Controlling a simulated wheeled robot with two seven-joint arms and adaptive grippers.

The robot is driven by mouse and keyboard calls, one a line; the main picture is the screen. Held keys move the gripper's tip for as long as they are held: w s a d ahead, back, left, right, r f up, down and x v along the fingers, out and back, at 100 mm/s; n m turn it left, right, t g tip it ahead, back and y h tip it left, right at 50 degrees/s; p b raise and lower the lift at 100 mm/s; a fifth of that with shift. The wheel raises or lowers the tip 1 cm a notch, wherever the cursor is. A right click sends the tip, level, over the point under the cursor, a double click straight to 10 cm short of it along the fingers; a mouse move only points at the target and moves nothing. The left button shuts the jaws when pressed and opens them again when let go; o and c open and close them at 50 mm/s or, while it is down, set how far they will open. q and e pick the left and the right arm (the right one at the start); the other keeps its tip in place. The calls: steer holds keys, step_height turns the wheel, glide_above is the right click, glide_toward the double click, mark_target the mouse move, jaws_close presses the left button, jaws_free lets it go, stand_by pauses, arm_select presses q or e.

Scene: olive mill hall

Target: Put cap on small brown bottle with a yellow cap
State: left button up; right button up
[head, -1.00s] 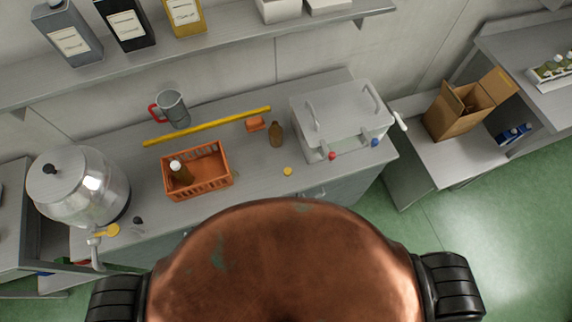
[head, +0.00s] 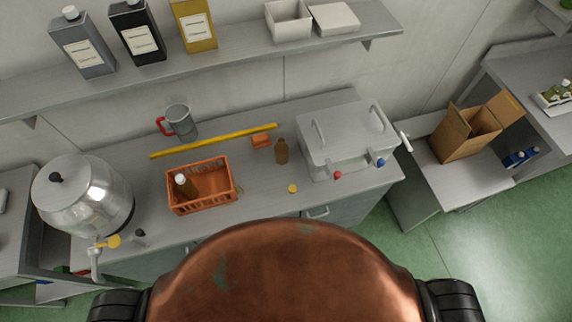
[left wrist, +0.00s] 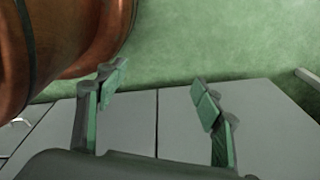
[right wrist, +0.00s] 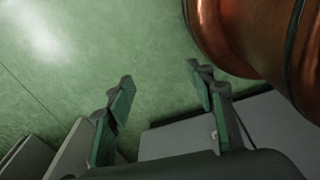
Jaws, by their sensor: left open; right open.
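A small brown bottle (head: 281,152) stands upright on the grey counter, left of the steel box, with no cap visible on its neck. A yellow cap (head: 292,188) lies on the counter near the front edge, below the bottle in the head view. My left gripper (left wrist: 160,100) shows in the left wrist view, open and empty, with grey panels and green floor behind it. My right gripper (right wrist: 162,98) shows in the right wrist view, open and empty, over green floor and grey furniture. Neither gripper is in the head view, and both are away from bottle and cap.
An orange crate (head: 201,206) holds a white-capped brown bottle (head: 183,184). An orange block (head: 262,141), yellow bar (head: 215,140) and red-handled jug (head: 178,121) lie behind. The steel box (head: 348,139) stands right, a steel drum (head: 82,195) left. Bare counter surrounds the cap.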

steer(key=f+b, duration=0.6)
steer(key=s+f+b, duration=0.1)
steer(key=f+b, duration=0.2)
steer(key=f, duration=0.1)
steer(key=shift+c, duration=0.4)
arm_select(q)
step_height(320, 180, down, 10)
steer(key=s, duration=0.1)
steer(key=shift+r, duration=0.2)
arm_select(e)
steer(key=shift+r, duration=0.2)
arm_select(q)
steer(key=shift+c, duration=0.5)
arm_select(e)
steer(key=shift+c, duration=0.7)
